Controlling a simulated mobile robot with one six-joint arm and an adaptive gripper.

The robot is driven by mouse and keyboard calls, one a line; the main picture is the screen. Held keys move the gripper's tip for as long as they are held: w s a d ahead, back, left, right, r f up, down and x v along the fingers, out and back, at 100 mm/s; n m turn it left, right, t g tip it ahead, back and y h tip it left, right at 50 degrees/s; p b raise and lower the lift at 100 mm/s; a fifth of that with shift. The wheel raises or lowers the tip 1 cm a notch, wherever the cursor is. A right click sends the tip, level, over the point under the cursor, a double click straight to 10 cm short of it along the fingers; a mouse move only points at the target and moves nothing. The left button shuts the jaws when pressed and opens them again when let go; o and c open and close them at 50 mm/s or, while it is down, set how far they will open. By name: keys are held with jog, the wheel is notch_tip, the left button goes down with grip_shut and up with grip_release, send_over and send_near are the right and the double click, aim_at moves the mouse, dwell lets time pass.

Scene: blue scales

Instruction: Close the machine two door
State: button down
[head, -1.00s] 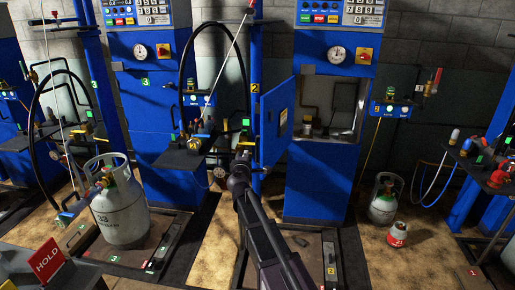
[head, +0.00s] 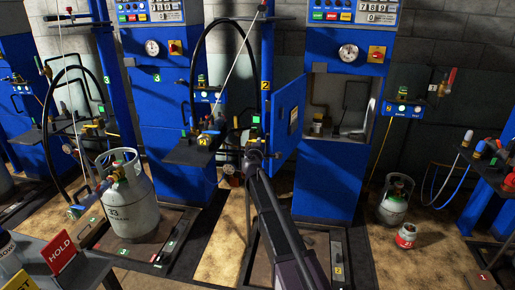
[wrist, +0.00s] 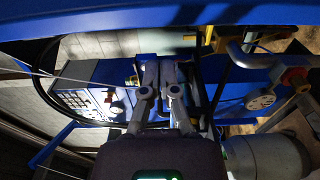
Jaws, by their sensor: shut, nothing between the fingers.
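The machine two door (head: 287,118) is a blue panel hinged at the left side of the open cabinet (head: 341,105) in the head view. It stands swung outward, and the cabinet interior shows behind it. My gripper (head: 252,156) is shut and empty, just left of the door's lower part. I cannot tell whether it touches the door. In the wrist view the two closed fingers (wrist: 160,75) point up the picture. A wide blue surface crosses the top of that view; I cannot tell which part it is.
A black shelf (head: 190,155) with fittings stands left of my gripper. A large grey gas cylinder (head: 133,212) is on the left platform. A smaller cylinder (head: 394,204) and a small red-and-white one (head: 406,236) stand on the floor at right. A HOLD sign (head: 59,252) is at lower left.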

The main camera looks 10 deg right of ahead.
jog(key=shift+s+d, duration=0.3)
jog(key=shift+d, duration=0.65)
jog(key=shift+s+d, duration=0.25)
jog(key=shift+d, duration=0.7)
jog(key=shift+s+a, duration=0.1)
